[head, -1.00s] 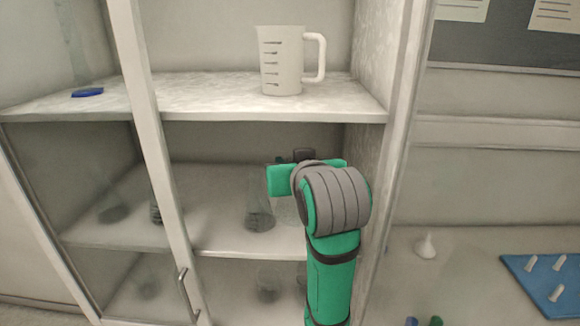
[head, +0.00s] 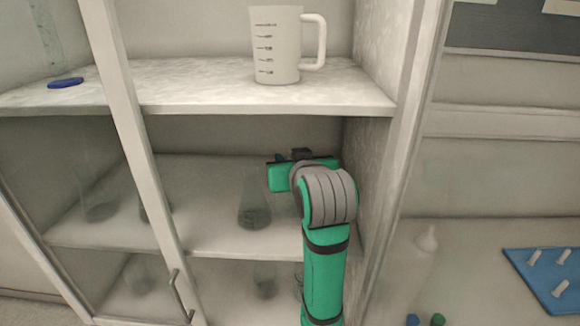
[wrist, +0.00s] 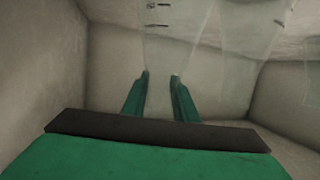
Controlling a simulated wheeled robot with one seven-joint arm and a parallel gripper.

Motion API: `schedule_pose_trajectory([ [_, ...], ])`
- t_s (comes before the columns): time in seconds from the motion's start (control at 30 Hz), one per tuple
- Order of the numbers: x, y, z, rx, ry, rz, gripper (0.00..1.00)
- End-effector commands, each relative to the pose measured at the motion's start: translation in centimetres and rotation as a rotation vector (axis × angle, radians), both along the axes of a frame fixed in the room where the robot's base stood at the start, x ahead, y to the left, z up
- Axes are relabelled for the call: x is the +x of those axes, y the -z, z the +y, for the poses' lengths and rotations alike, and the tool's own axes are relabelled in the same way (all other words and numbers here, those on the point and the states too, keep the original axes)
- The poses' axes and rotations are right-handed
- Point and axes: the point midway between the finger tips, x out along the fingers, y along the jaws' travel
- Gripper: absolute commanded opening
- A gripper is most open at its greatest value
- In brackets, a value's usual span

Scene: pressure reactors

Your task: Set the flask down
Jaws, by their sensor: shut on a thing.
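My gripper (wrist: 160,76) reaches into the middle compartment of a cabinet. In the wrist view its two green fingers are shut on a clear, nearly invisible glass flask (wrist: 183,52). In the head view the green gripper body shows, but my arm hides the fingertips and most of the held flask. I cannot tell whether the flask's base touches the middle shelf (head: 205,230). Another conical flask (head: 254,207) stands upright on that shelf, just left of my gripper.
A white measuring jug (head: 277,45) and a blue object (head: 66,83) are on the upper shelf. The right cabinet wall (head: 370,150) is close to my arm. A door frame with a handle (head: 181,296) stands left. A blue rack (head: 550,275) lies on the right.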

Motion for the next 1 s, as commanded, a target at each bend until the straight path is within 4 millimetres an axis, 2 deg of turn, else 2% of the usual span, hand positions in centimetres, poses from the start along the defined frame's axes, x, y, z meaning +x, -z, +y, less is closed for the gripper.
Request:
schedule_pose_trajectory([
  [0.03, 0.0, 0.9, 0.0, 0.000, 0.000, 0.002, 0.00],
  [0.17, 0.1, 2.1, -0.1, -0.001, 0.002, 0.001, 0.00],
  [0.53, 0.1, 2.4, -0.3, -0.001, 0.003, 0.000, 0.00],
  [0.57, 0.1, 2.4, -0.3, -0.001, 0.004, 0.000, 0.29],
  [0.63, 0.1, 2.4, -0.3, -0.001, 0.005, 0.000, 0.45],
  [1.0, 0.2, 2.1, -0.3, -0.001, 0.005, -0.001, 0.45],
])
